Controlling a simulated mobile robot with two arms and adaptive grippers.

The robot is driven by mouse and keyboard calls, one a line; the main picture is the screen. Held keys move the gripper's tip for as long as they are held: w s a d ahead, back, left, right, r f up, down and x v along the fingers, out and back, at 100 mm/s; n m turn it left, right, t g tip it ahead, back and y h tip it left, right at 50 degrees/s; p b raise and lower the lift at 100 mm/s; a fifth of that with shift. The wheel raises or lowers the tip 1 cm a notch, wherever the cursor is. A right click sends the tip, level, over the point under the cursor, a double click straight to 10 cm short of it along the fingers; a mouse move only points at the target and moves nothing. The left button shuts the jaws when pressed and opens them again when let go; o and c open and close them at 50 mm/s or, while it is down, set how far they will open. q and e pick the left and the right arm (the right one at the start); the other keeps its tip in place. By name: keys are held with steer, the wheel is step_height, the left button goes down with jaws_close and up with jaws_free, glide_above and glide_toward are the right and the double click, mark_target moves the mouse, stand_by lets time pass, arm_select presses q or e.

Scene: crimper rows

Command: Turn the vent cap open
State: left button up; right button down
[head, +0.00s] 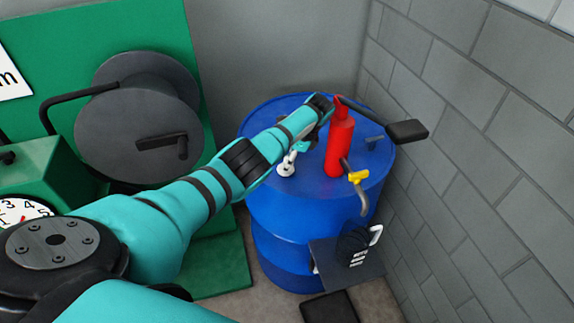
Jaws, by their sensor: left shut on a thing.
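A blue drum (262,215) stands in the corner by the block wall. The vent cap (286,169) is a small pale grey piece on the left part of the drum's top. My left arm reaches over the drum from the left, and its wrist bends back down toward the cap. My left gripper (291,161) is shut on the vent cap; its fingertips are small here and partly hidden by my forearm. I cannot tell the cap's turn angle. My right gripper is not in view.
A red hand pump (340,145) with a black lever (406,131) and a yellow-handled spout (357,177) stands on the drum, close right of my wrist. A dark shelf (350,277) is at the drum's front. A green unit with a grey reel (137,125) stands left.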

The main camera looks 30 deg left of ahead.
arm_select(q)
steer(key=n+b, duration=0.1)
steer(key=b, duration=0.1)
steer(key=n+b, duration=0.1)
steer(key=n, duration=0.1)
steer(key=shift+w+f+g+h+b, duration=0.1)
steer(key=shift+f+g+h+b, duration=0.2)
steer(key=shift+g+b, duration=0.1)
steer(key=shift+a+r+n+g+h+b, duration=0.1)
steer(key=shift+r+n+g+h+b, duration=0.2)
steer(key=shift+n+b, duration=0.75)
steer(key=o, duration=1.2)
